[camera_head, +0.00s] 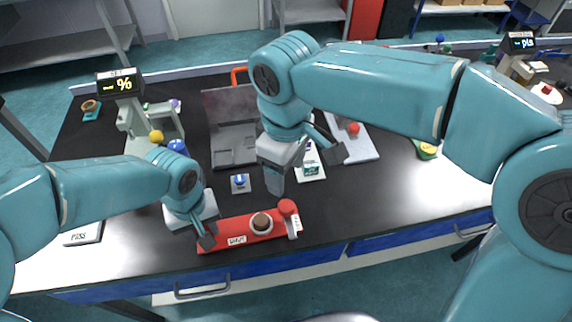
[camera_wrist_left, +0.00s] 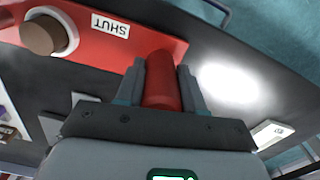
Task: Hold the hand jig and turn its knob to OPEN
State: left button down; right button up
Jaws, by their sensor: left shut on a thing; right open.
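The hand jig (camera_head: 228,233) is a long red block lying near the table's front edge, with a "SHUT" label; its label also shows in the left wrist view (camera_wrist_left: 110,26). A brown disc in a white ring (camera_head: 261,222) sits on it. My left gripper (camera_head: 205,232) is shut on the jig's red handle (camera_wrist_left: 162,85) at the left end. My right gripper (camera_head: 305,176) is open and empty, above and behind the jig, apart from the knob.
Behind the jig are a small blue-topped piece (camera_head: 239,182), a grey open case (camera_head: 234,140) and a white plate with a red ball (camera_head: 353,128). A display stand (camera_head: 121,83) is at the back left. The black table right of the jig is clear.

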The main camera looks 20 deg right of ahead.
dwell(0.4)
pick_arm(q)
jog(key=c, duration=0.6)
grip_release()
jog(key=shift+r, duration=0.1)
